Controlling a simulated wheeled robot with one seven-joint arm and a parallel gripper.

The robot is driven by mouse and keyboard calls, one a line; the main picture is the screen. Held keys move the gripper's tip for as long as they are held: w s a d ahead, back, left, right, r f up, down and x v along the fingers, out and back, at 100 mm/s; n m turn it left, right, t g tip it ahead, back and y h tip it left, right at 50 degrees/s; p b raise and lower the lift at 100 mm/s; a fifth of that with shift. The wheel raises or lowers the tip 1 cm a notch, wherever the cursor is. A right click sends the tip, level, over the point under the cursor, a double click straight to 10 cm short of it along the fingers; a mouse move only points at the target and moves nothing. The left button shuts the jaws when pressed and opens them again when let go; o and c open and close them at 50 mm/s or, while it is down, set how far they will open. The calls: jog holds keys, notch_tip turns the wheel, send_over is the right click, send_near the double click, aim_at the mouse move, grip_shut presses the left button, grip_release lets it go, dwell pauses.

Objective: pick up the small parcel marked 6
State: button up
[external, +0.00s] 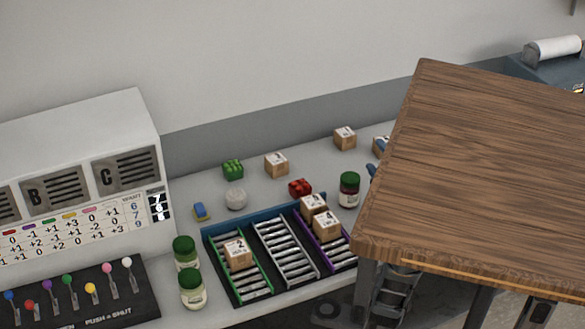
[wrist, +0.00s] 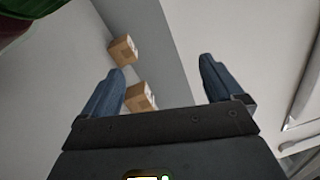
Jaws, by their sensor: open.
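No number 6 can be read on any parcel. In the external view, one small brown parcel (external: 344,138) stands at the back of the counter. Another parcel (external: 379,151) is partly hidden beside my gripper (external: 373,158) and the wooden tabletop. A third parcel (external: 276,165) stands further left. In the wrist view, my gripper (wrist: 161,68) is open with nothing held. One parcel (wrist: 139,96) shows beyond the jaws near the left finger, its lower part hidden by my gripper. Another parcel (wrist: 123,51) lies further up and left.
A wooden tabletop (external: 480,170) hides most of my arm. A sorting tray (external: 210,262) with several lanes holds 3 parcels. A green-lidded jar (external: 349,190), a red block (external: 299,188) and a green block (external: 233,169) stand nearby. The wall (external: 270,60) is close behind.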

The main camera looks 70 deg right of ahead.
jog(key=s+d+f+m, duration=0.1)
jog(key=d+f+m, duration=0.1)
jog(key=d+m, duration=0.2)
jog(key=s+d+f+m+g, duration=0.1)
jog(key=d+f+m, duration=0.1)
jog(key=d+m, duration=0.3)
jog(key=s+d+f+m+g+p, duration=0.1)
jog(key=d+f+m, duration=0.2)
jog(key=m, duration=0.4)
jog(key=shift+s+d, duration=0.4)
jog(key=shift+d, duration=0.3)
jog(key=shift+w+d+f+m, duration=0.15)
jog(key=shift+d+m, duration=0.1)
jog(key=shift+m, duration=0.15)
jog(key=shift+w+d+b, duration=0.2)
jog(key=shift+d+b, duration=0.1)
jog(key=shift+b, duration=0.15)
jog(key=b+x, duration=0.3)
jog(key=x, duration=0.2)
jog(key=shift+w+a, duration=0.2)
jog(key=shift+w+d+r+b, duration=0.25)
jog(key=shift+w+d+b, duration=0.25)
jog(key=shift+d+b, duration=0.1)
jog(key=shift+c, duration=0.3)
